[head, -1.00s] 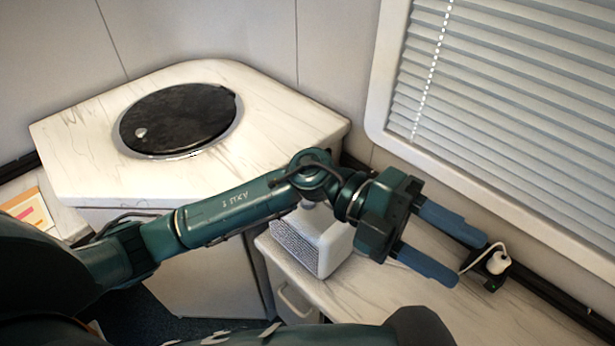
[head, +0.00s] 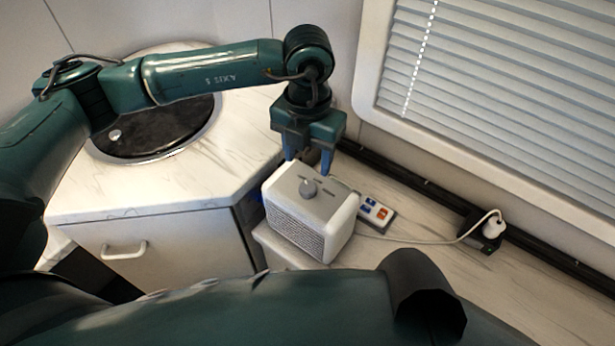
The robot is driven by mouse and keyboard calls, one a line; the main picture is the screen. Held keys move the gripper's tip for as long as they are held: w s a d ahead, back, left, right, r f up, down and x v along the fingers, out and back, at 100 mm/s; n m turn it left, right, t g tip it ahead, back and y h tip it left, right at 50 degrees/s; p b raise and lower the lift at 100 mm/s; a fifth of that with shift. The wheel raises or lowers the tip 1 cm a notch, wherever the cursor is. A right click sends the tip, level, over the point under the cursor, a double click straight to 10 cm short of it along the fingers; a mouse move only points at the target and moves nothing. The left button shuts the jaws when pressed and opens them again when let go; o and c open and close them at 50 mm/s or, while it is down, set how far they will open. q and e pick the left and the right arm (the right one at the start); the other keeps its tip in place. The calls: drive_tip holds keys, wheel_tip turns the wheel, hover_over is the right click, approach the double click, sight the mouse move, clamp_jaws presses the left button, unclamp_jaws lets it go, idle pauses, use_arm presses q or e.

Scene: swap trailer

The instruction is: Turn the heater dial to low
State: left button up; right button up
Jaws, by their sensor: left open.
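The heater (head: 335,228) is a small white box with a grey mesh front, standing on the lower counter in the head view. Its grey round dial (head: 308,189) sits on the top face, with small dark marks around it that are too small to read. My left gripper (head: 308,168) points down just behind the dial, over the heater's back edge. Its blue fingers are apart with nothing between them, and they look clear of the dial. My right gripper is not seen.
A remote-like panel with coloured buttons (head: 375,212) lies right of the heater. A white cable runs to a plug (head: 491,228) by the wall.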

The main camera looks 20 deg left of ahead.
sight(307, 187)
use_arm(q)
wheel_tip(307, 187, down, 6)
drive_tip(key=shift+f+p, duration=0.15)
drive_tip(key=shift+p, duration=0.35)
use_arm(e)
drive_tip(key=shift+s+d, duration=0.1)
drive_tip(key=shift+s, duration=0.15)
use_arm(q)
drive_tip(key=shift+f, duration=0.85)
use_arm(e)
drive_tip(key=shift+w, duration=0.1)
use_arm(q)
drive_tip(key=c, duration=1)
